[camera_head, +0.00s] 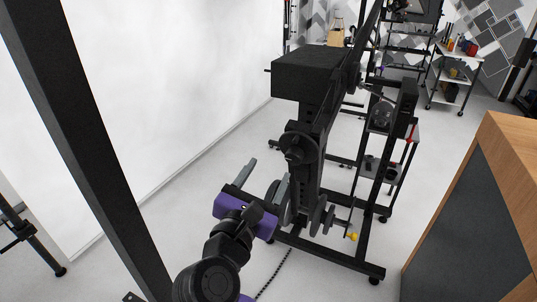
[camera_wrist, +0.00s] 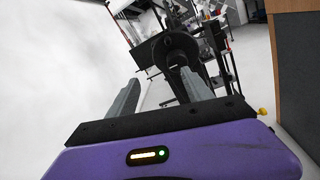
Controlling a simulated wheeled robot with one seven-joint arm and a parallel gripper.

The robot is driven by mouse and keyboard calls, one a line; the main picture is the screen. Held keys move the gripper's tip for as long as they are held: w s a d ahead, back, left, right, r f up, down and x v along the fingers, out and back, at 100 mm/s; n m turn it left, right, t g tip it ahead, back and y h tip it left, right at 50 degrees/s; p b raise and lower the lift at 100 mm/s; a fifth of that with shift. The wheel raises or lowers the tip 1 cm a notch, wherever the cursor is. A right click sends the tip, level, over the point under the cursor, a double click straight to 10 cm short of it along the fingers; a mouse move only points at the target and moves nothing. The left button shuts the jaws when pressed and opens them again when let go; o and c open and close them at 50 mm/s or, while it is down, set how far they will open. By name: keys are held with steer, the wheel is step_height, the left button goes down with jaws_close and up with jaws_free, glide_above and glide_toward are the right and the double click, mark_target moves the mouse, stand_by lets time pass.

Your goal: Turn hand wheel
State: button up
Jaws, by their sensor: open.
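A round black wheel (camera_head: 299,145) with a central hub sits on the upright of a black metal stand; I take it to be the hand wheel. In the wrist view the wheel (camera_wrist: 177,52) appears ahead, beyond my fingers and between them, nearer the right one. My purple gripper (camera_head: 268,169) is open and empty, below and left of the wheel in the head view. Its two grey fingers (camera_wrist: 162,98) are wide apart and appear clear of the wheel. The wheel's lower part is partly hidden in the wrist view.
The black stand (camera_head: 310,180) has disc-shaped parts (camera_head: 318,215) low down and a yellow knob (camera_head: 351,237) beside them. A wooden-topped cabinet (camera_head: 480,220) stands at right. A white backdrop (camera_head: 150,90) lies at left, with a dark post in front. Open floor separates stand and cabinet.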

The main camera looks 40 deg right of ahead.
mark_target(292, 160)
steer(key=shift+n+g, duration=0.9)
steer(key=shift+w+d+f+p, duration=0.1)
steer(key=shift+d+f+p, duration=0.1)
steer(key=shift+d, duration=1.2)
steer(key=shift+w+d+f+p, duration=0.1)
steer(key=shift+d+p, duration=0.15)
steer(key=shift+d, duration=1.15)
steer(key=shift+w+d+f+p, duration=0.1)
steer(key=shift+d+f+p, duration=0.1)
steer(key=shift+d, duration=1.2)
jaws_close()
steer(key=shift+r, duration=0.1)
